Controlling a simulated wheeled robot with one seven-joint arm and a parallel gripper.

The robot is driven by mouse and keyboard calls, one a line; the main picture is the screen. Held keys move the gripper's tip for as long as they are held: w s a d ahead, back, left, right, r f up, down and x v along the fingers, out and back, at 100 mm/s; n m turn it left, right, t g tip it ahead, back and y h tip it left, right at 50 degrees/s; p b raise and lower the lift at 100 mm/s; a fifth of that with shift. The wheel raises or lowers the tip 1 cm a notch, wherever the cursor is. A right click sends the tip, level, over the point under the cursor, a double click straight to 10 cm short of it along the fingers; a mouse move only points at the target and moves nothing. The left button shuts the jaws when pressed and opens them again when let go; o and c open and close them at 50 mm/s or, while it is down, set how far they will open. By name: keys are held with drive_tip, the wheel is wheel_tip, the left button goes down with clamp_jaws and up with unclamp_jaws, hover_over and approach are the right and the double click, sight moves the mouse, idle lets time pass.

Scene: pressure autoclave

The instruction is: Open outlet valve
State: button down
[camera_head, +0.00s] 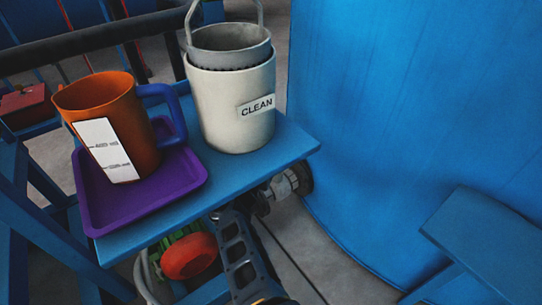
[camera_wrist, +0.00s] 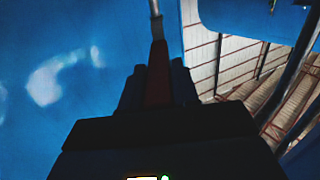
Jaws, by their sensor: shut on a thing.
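In the wrist view my gripper (camera_wrist: 159,88) shows as a dark silhouette, with its fingers closed around a narrow red handle (camera_wrist: 158,55). The handle runs up from between the fingers to a thin grey metal stem (camera_wrist: 155,20). It looks like a valve lever, but the valve body is not clear in this view. Much of the handle is hidden between the fingers. In the head view a pipe fitting (camera_head: 289,185) sits below the blue shelf, beside the big blue vessel (camera_head: 400,110). I cannot make out the handle or the fingertips there.
The blue shelf (camera_head: 262,165) carries a white CLEAN bucket (camera_head: 232,120), a purple tray (camera_head: 180,180) and an orange jug (camera_head: 140,125). A round red part (camera_head: 190,257) is below it. A blue ledge (camera_head: 485,240) juts out at the right. A blue surface fills the wrist view's left.

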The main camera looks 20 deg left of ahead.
drive_tip(key=shift+w+a+f+m+h+b, duration=0.1)
drive_tip(key=shift+a+m+h+b, duration=0.4)
drive_tip(key=shift+a+h+b, duration=0.3)
drive_tip(key=c, duration=0.9)
unclamp_jaws()
drive_tip(key=s+p, duration=0.1)
drive_tip(key=s, duration=0.1)
drive_tip(key=s+p, duration=0.2)
drive_tip(key=s, duration=0.1)
drive_tip(key=s+a+p, duration=0.1)
drive_tip(key=s, duration=0.1)
drive_tip(key=shift+s, duration=0.3)
